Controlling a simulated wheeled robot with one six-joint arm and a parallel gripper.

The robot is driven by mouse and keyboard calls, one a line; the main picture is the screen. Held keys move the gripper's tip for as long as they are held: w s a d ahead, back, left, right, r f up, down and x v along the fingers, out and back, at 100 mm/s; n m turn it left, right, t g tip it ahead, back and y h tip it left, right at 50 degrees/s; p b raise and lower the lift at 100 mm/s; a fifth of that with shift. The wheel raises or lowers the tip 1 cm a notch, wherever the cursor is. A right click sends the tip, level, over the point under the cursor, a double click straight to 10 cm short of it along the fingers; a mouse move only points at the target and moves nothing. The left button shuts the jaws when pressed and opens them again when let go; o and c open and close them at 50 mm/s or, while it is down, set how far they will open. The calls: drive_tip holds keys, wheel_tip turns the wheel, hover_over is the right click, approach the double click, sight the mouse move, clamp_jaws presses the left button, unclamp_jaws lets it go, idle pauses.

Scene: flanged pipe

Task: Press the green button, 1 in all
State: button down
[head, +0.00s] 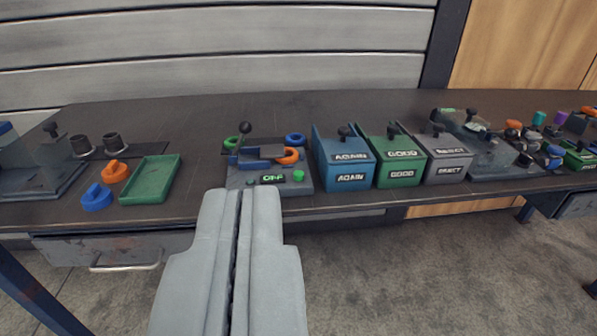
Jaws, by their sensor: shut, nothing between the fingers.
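A small green button (298,175) sits on the front right of a grey control box, to the right of a lit green label reading like "OFF" (272,179). The box (305,187) stands near the bench's front edge and carries a black-knobbed lever, a blue part and orange and blue rings. My gripper (240,191) is shut and empty. In the picture its tips lie at the lower left of the box, left of and below the green button. The gripper covers the box's lower left corner. I cannot tell how far the tips are from the box.
Blue, green and grey labelled bins (343,174) stand right of the box. A green tray (151,180), an orange ring (116,172) and a blue ring (96,197) lie to the left. More fixtures crowd the right end. The dark bench (215,110) is clear behind the box.

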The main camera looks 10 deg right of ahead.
drive_tip(key=m+g+y, duration=0.1)
drive_tip(key=m+g, duration=0.7)
hover_over(299, 176)
wheel_tip(299, 176, down, 11)
drive_tip(key=shift+s+f, duration=0.1)
drive_tip(key=shift+f, duration=4.35)
drive_tip(key=shift+f, duration=0.85)
drive_tip(key=shift+r, duration=0.9)
